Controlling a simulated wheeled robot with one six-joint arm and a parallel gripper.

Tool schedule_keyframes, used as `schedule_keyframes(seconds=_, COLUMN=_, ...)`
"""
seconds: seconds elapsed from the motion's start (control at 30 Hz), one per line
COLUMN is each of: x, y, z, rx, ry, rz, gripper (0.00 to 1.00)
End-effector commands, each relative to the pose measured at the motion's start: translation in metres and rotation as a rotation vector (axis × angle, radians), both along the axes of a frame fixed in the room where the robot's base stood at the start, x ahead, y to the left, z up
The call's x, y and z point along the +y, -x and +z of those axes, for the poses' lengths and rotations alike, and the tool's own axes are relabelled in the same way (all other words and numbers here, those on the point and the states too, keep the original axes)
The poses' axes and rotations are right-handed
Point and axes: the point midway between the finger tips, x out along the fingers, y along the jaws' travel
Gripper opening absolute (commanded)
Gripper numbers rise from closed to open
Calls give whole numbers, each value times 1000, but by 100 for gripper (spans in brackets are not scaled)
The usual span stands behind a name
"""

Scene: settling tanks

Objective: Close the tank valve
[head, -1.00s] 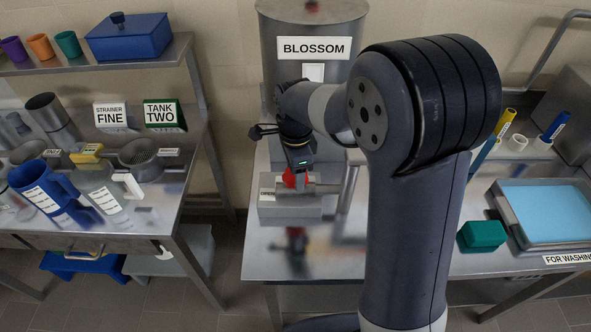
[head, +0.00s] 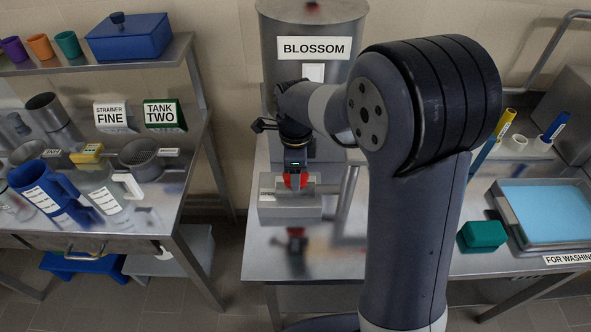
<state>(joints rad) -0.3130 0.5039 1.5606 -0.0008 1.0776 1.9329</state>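The steel tank (head: 278,55) labelled BLOSSOM stands at the back centre. In front of it on the table, a grey block-shaped valve body (head: 290,208) carries a red valve handle (head: 296,182). My gripper (head: 296,172) points down right at the red handle, at its top. The fingertips are dark and small against the handle, so whether they are closed around it is not clear. My arm hides part of the tank and the table to the right.
The steel table (head: 270,262) is bare in front of the valve. A green block (head: 482,234) and a tray with a blue surface (head: 550,212) are at the right. A separate left bench (head: 165,215) holds strainers, a blue jug (head: 42,182) and signs.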

Motion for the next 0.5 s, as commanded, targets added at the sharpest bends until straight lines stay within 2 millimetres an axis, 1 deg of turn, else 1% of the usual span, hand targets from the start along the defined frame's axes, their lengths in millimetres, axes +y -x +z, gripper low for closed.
schedule_keyframes(seconds=0.07, x=0, y=0, z=1, rx=-2, ry=-1, rz=-3, gripper=32)
schedule_keyframes(seconds=0.1, x=0, y=-1, z=1, rx=-2, ry=-1, rz=-3, gripper=58)
schedule_keyframes(seconds=0.33, x=0, y=0, z=0, rx=-1, ry=-1, rz=-2, gripper=77)
schedule_keyframes(seconds=0.5, x=0, y=0, z=0, rx=0, ry=-1, rz=-1, gripper=77)
